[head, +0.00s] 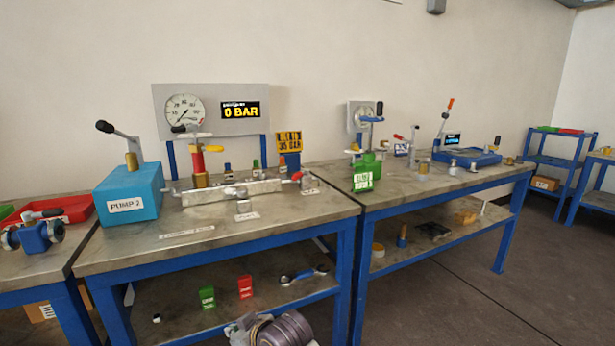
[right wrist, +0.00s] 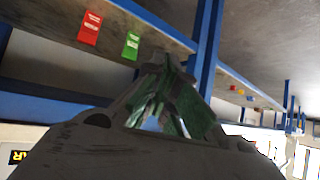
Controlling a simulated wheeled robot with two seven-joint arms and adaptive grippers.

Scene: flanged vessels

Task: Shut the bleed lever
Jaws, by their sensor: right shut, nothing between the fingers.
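A small lever with a red tip (head: 296,176) sits at the right end of the silver manifold block (head: 230,191) on the middle bench. It may be the bleed lever; its label is too small to read, and I cannot tell its position. My right gripper (head: 240,329) is low at the bottom of the head view, in front of the middle bench and well below its top. In the right wrist view its fingers (right wrist: 167,98) are together with nothing between them. It touches no lever. My left gripper is not in view.
A blue box labelled PUMP 2 (head: 130,193) stands left of the manifold. A gauge panel (head: 210,112) behind reads 0 BAR. Another bench (head: 430,185) stands to the right. Floor at lower right is clear.

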